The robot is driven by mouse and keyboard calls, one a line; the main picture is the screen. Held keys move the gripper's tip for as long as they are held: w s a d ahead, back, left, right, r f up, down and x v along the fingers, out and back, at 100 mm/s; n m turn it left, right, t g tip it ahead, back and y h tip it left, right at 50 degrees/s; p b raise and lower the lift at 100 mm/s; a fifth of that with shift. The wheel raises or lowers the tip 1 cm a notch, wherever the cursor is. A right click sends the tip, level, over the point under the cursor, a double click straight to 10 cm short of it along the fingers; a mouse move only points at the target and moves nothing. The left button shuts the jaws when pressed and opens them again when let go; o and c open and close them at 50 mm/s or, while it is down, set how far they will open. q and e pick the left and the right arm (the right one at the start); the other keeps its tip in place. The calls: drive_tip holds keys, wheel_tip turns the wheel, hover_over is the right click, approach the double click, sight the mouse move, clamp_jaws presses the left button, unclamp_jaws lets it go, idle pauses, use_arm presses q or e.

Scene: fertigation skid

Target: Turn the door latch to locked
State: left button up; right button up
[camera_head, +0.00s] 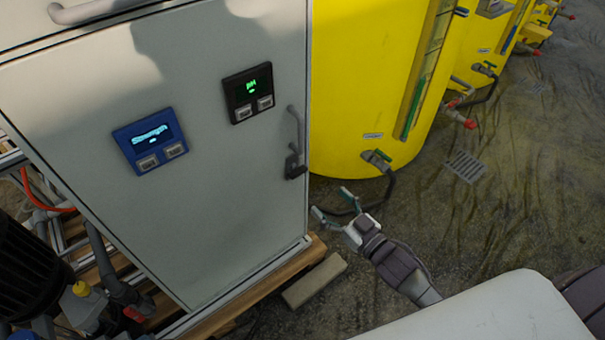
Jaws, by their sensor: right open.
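The grey cabinet door (215,195) fills the left and middle of the head view. The dark door latch (294,166) sits near the door's right edge, just below a grey vertical pull handle (294,127). The picture is too small to tell which way the latch is turned. My right gripper (330,204) is open and empty, below and to the right of the latch and apart from it. Its fingers point up and left, towards the door edge. My left gripper is not in view.
A blue display (150,140) and a black pH display (249,92) are on the door. Yellow tanks (365,75) with valves stand to the right. A pump and pipes (112,285) are at lower left. A loose block (314,280) lies by the cabinet base.

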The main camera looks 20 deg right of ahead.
sight(300, 174)
drive_tip(key=b+x, duration=0.1)
drive_tip(key=x, duration=1)
drive_tip(key=shift+f+b, duration=0.1)
drive_tip(key=shift+b, duration=0.25)
drive_tip(key=shift+w+a, duration=0.1)
drive_tip(key=shift+w, duration=0.35)
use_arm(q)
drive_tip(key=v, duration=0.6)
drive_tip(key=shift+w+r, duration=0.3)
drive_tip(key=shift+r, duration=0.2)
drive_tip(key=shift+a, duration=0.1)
use_arm(e)
drive_tip(key=c, duration=1.2)
drive_tip(key=shift+o, duration=0.2)
